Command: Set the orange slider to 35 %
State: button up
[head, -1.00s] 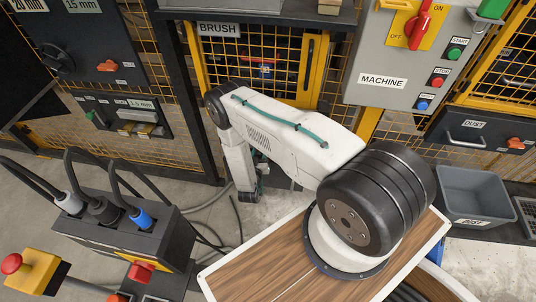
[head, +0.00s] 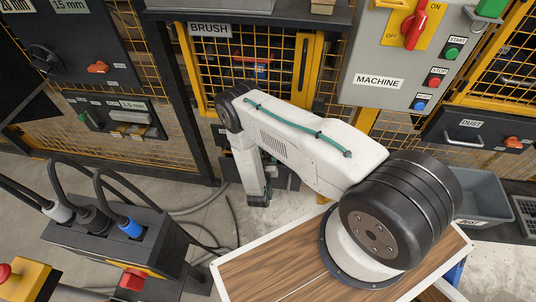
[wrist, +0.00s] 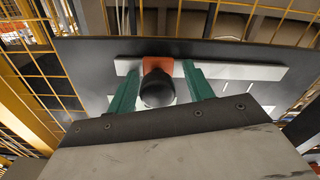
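In the wrist view an orange slider (wrist: 157,66) sits on a pale horizontal strip (wrist: 235,72) on a dark panel (wrist: 85,55). A dark round knob-like piece (wrist: 157,90) stands in front of the orange part and hides some of it. My gripper (wrist: 160,70) has its two green fingers on either side of the slider, with a visible gap on each side. It is open. In the head view my arm hides most of this panel, and the slider cannot be made out there.
Other orange handles show on the upper-left panel (head: 97,67) and the DUST panel (head: 513,143). A MACHINE box (head: 355,98) with a red switch and buttons is at upper right. A dark plug box (head: 120,240) with cables stands at lower left. Yellow mesh fencing lies behind.

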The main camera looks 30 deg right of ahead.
aim_at(266, 159)
jog(key=v, duration=0.7)
jog(key=shift+a, duration=0.1)
jog(key=shift+s+a, duration=0.15)
jog(key=shift+s, duration=0.15)
